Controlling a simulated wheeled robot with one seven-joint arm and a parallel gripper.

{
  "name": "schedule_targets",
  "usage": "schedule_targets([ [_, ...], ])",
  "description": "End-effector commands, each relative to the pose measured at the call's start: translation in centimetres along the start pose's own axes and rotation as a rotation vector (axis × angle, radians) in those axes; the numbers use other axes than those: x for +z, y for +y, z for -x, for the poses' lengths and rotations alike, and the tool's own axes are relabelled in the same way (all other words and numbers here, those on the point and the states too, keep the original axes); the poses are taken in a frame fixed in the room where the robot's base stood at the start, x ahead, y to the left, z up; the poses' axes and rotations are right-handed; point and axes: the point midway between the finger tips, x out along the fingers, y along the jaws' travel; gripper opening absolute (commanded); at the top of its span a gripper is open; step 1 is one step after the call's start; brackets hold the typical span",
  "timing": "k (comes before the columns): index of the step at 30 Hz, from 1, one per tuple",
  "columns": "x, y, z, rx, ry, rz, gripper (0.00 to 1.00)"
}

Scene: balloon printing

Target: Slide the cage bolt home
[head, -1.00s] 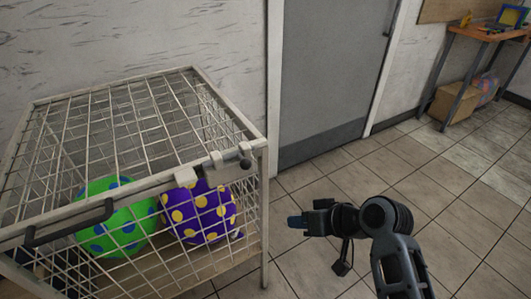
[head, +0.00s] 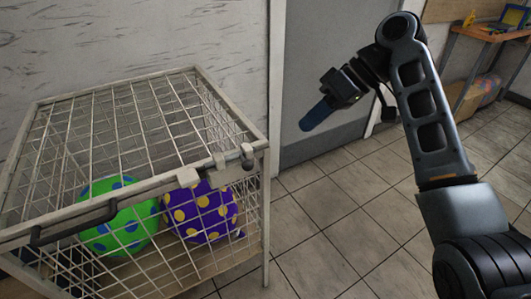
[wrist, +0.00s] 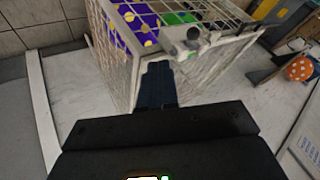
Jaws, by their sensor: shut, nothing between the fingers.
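The wire cage (head: 140,187) stands at the left with its mesh lid down. The cage bolt (head: 247,161) is at the lid's front right corner, its small dark knob close to the corner post; how far its rod reaches is too small to tell. Pale brackets (head: 187,177) sit along the lid's front rail. In the wrist view the bolt's round knob (wrist: 193,33) shows just beyond the fingers. My gripper (head: 315,116) is shut and empty, its blue fingers pointing down and left, apart from the cage to its right. The fingers also show in the wrist view (wrist: 157,85).
A green spotted ball (head: 118,221) and a purple spotted ball (head: 200,212) lie inside the cage. A dark handle (head: 73,228) is on the lid's front. A grey door (head: 325,60) is behind my gripper. The tiled floor (head: 330,220) right of the cage is clear.

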Motion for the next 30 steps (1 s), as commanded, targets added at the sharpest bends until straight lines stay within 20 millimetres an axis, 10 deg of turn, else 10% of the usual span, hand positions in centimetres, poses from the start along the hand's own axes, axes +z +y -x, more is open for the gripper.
schedule_targets([
  [8, 0.0, 0.0, -1.4, -0.002, 0.000, -0.001, 0.00],
  [22, 0.0, -0.1, -10.1, -0.002, -0.001, -0.002, 0.00],
  [30, -0.4, -3.2, -11.2, 0.001, 0.001, 0.001, 0.00],
])
